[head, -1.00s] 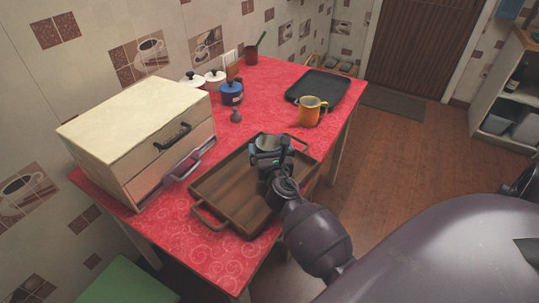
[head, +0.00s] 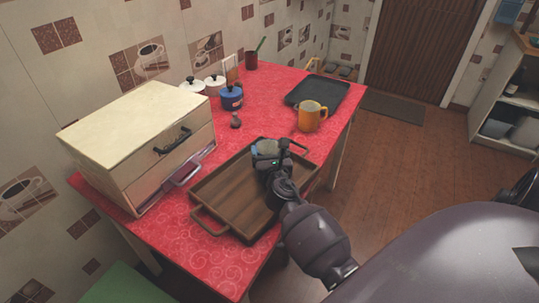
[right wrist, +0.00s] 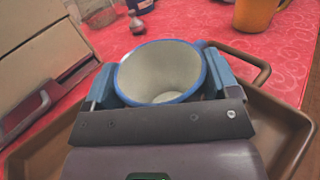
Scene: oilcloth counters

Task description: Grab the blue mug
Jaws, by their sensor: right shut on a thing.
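The blue mug (right wrist: 160,72) is in my right wrist view, with a blue rim and a pale cream inside; its opening faces the camera. My right gripper (right wrist: 165,85) is shut on it, with a blue fingertip on each side of the mug. In the head view the right gripper (head: 270,152) is over the far part of the brown wooden tray (head: 222,222). The arm hides most of the mug there. I cannot tell whether the mug touches the tray. My left gripper is not in view.
An orange-yellow mug (head: 311,116) stands beyond the tray, near a black tray (head: 318,93). A cream drawer box (head: 135,140) stands at left. A blue lidded pot (head: 231,97), white-bodied lidded pots (head: 194,86) and a small dark object (head: 236,121) stand behind. Red cloth between is clear.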

